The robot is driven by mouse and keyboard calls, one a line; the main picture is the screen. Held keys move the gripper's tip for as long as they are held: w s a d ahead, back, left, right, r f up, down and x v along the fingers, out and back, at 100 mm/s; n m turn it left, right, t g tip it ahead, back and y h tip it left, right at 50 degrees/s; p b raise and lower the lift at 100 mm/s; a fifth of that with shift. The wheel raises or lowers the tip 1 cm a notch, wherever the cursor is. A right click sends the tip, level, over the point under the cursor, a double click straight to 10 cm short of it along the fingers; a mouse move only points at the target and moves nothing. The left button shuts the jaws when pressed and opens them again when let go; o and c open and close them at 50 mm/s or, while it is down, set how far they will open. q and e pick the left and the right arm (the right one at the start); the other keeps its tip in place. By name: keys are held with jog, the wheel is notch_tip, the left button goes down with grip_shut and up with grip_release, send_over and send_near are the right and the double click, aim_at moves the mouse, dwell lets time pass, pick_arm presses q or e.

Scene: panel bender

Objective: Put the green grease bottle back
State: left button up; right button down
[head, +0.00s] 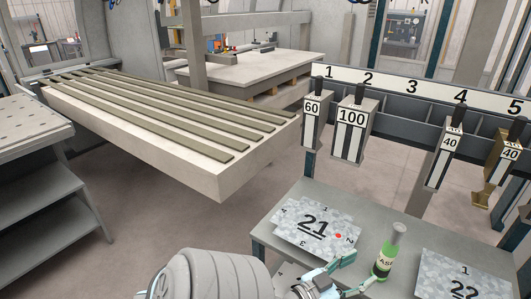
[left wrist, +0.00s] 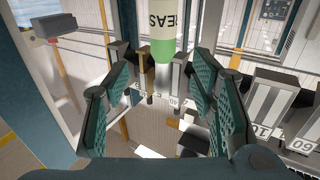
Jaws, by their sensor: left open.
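The green grease bottle (head: 383,262) has a green body, a white label and a grey cap. In the head view it appears upright at the grey table, between two numbered plates. In the left wrist view the bottle (left wrist: 162,32) shows at the top middle, cut off by the edge, with part of its label readable. My left gripper (head: 360,276) is open, just left of the bottle and pointing at it. In the left wrist view its fingers (left wrist: 156,70) are spread, with the bottle beyond or between their tips; contact cannot be told. My right gripper is not in view.
The grey table (head: 290,205) carries a speckled plate marked 21 (head: 300,218) and one marked 22 (head: 465,272), either side of the bottle. Behind it stands a numbered rail (head: 415,88) with hanging tools marked 60, 100 and 40. A slatted bench (head: 180,145) stands left.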

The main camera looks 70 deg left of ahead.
pick_arm(q)
jog(key=w+d+f+m+h, duration=0.2)
jog(key=d+h, duration=0.1)
jog(key=d, duration=0.3)
jog(key=s+f+g+y, duration=0.1)
jog(key=s+f+g, duration=0.25)
jog(key=f, duration=0.75)
jog(key=s+f+g, duration=0.3)
jog(key=f+g, duration=0.1)
jog(key=f, duration=0.7)
jog(key=s+f+g, duration=0.3)
jog(key=s+f, duration=0.3)
jog(key=s, duration=0.3)
jog(key=s+d+f+g, duration=0.1)
jog(key=s+f+g, duration=0.2)
jog(key=s+f, duration=0.3)
jog(key=s+d+f+g, duration=0.1)
jog(key=s+f+g, duration=0.2)
jog(key=s, duration=0.9)
notch_tip(320, 180, down, 3)
jog(key=shift+s+d+f+y, duration=0.1)
jog(key=shift+s+d+y, duration=0.1)
jog(key=shift+y, duration=0.1)
jog(key=shift+w, duration=0.1)
